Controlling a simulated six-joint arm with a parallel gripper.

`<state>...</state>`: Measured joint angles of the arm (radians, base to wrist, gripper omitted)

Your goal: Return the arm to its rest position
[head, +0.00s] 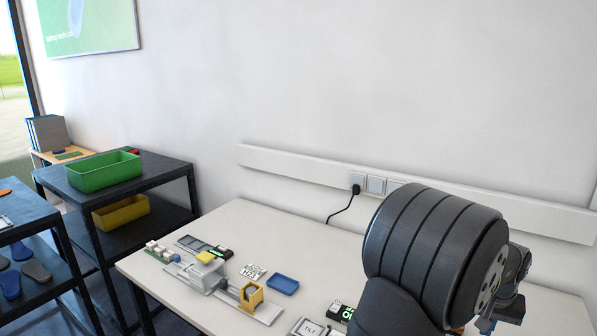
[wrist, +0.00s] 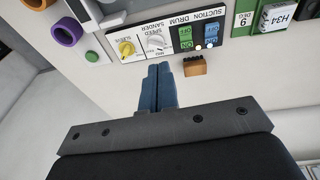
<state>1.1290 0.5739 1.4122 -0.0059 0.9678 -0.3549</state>
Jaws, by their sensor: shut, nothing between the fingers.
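My gripper (wrist: 160,68) shows in the wrist view with its two blue fingers pressed together and nothing between them. In the head view my dark arm fills the lower right, over the white table (head: 230,226). The arm hides part of the table's right side.
The table holds a grey fixture with a yellow block (head: 251,294), a blue tray (head: 283,284) and small electronic parts. A dark shelf at left carries a green bin (head: 103,171) and a yellow bin (head: 121,213). The wrist view shows a purple ring (wrist: 67,31) and a small orange-brown block (wrist: 195,67).

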